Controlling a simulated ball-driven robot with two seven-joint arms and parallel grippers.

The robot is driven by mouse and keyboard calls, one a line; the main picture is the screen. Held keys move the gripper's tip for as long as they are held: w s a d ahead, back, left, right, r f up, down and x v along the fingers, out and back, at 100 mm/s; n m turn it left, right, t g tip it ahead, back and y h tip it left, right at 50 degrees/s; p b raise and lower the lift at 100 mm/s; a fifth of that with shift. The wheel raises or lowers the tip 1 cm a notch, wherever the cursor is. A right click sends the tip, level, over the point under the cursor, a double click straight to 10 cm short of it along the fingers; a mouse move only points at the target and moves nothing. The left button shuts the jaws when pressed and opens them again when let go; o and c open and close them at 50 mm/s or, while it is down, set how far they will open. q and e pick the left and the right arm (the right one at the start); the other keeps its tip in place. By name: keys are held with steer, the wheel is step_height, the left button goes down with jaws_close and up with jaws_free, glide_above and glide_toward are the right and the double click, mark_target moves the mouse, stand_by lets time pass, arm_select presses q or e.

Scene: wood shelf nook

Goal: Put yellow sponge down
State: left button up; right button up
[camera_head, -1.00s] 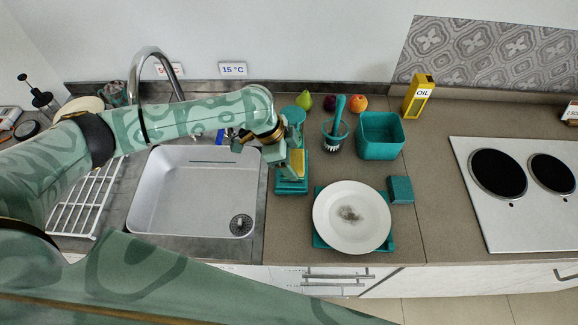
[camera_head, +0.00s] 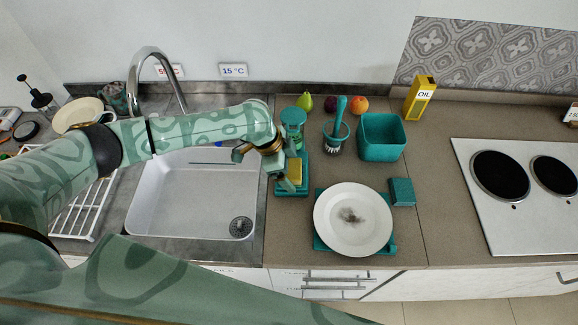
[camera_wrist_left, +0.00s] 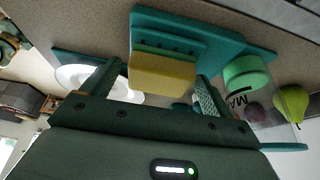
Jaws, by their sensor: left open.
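The yellow sponge (camera_head: 295,171) sits at the teal holder (camera_head: 291,189) just right of the sink. In the left wrist view the sponge (camera_wrist_left: 162,76) rests against the holder's teal ledge (camera_wrist_left: 190,27). My left gripper (camera_head: 284,181) is beside the sponge and partly hides it. In the left wrist view its two fingers stand apart on either side of the sponge, with gaps visible; it is open. My right gripper is not in view.
A white plate with a dark stain (camera_head: 352,218) lies on a teal mat to the right. A clear container with a teal lid (camera_head: 292,117), a brush in a cup (camera_head: 334,140) and a teal bin (camera_head: 381,137) stand behind. The sink (camera_head: 190,195) is left.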

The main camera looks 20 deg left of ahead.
arm_select(q)
steer(key=p+v, duration=0.2)
steer(key=v, duration=1)
